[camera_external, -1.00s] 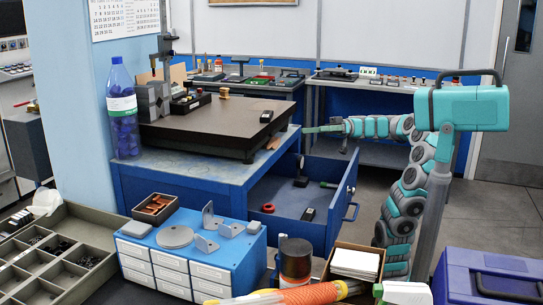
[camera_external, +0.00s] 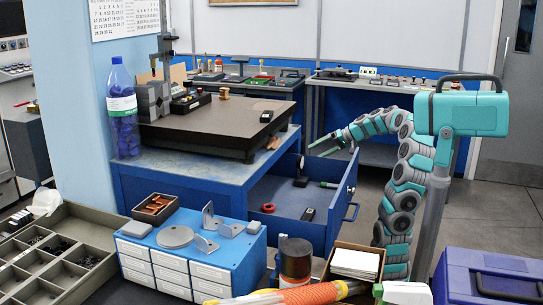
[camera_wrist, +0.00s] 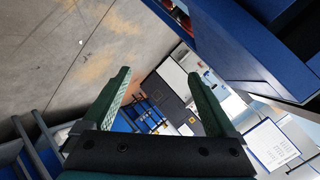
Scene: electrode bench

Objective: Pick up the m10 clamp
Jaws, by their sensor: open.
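I cannot tell for certain which thing is the m10 clamp. My gripper (camera_external: 324,147) hangs open and empty above the far right side of the open blue drawer (camera_external: 285,226). In the drawer lie a red ring (camera_external: 268,208), a small dark block (camera_external: 308,214), a small black piece (camera_external: 300,182) and a green-handled item (camera_external: 328,185). In the wrist view my gripper (camera_wrist: 160,74) has its two green fingers wide apart with nothing between them. The wrist view is strongly tilted and shows no clear clamp.
A dark surface plate (camera_external: 215,120) sits on the blue bench left of the drawer. A blue drawer cabinet (camera_external: 200,275) with metal brackets stands in front. A cardboard box (camera_external: 355,262) and purple case (camera_external: 480,275) are at front right. Grey floor is free behind them.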

